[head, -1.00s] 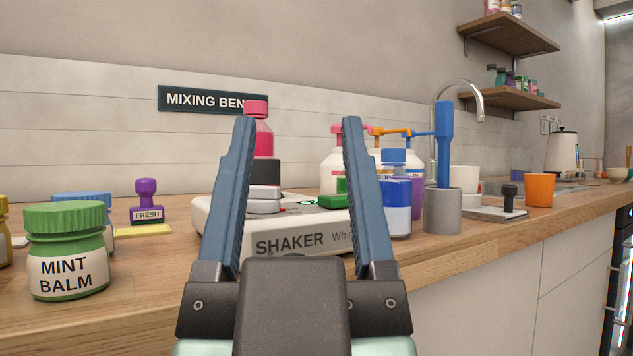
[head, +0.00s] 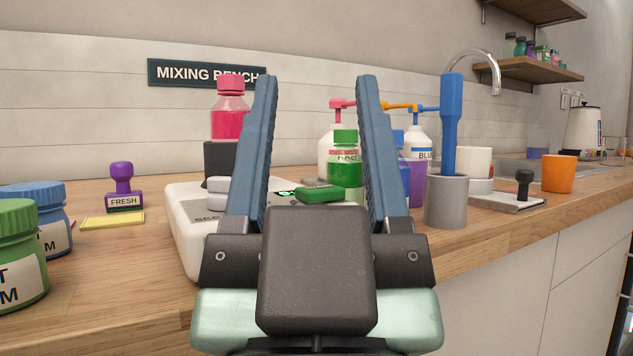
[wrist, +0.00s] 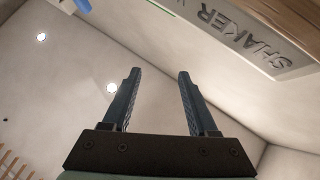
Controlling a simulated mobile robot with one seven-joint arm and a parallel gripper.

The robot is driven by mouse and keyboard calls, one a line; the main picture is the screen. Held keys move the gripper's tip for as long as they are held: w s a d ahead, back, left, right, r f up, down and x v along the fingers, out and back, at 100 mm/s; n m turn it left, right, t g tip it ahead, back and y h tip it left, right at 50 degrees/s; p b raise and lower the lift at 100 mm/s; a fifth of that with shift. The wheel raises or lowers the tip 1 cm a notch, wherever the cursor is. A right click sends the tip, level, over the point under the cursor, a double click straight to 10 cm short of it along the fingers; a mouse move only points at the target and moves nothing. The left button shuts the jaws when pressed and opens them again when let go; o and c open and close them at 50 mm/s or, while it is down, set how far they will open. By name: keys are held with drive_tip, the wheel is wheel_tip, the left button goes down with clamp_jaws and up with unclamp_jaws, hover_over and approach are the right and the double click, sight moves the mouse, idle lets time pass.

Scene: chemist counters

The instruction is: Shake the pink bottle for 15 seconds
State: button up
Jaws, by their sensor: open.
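The pink bottle (head: 231,112) has a pink cap and stands upright in a black holder (head: 220,165) on the white shaker (head: 190,222). The shaker has light grey buttons (head: 217,191) and a green button (head: 319,194) on top, with a small lit display partly hidden by my left finger. My gripper (head: 317,85) is open and empty in front of the shaker. The pink bottle is left of its fingers, partly beside the left one. In the wrist view, nothing is between the fingers (wrist: 158,76), and the shaker's lettered front (wrist: 245,40) is at upper right.
A green bottle (head: 346,172), pump bottles (head: 420,135), a purple cup (head: 415,180) and a grey holder with a blue tool (head: 446,202) stand to the right. Balm jars (head: 15,250) and a purple stamp (head: 122,180) are left. The wooden counter's front edge runs below.

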clamp_jaws()
idle(1.5)
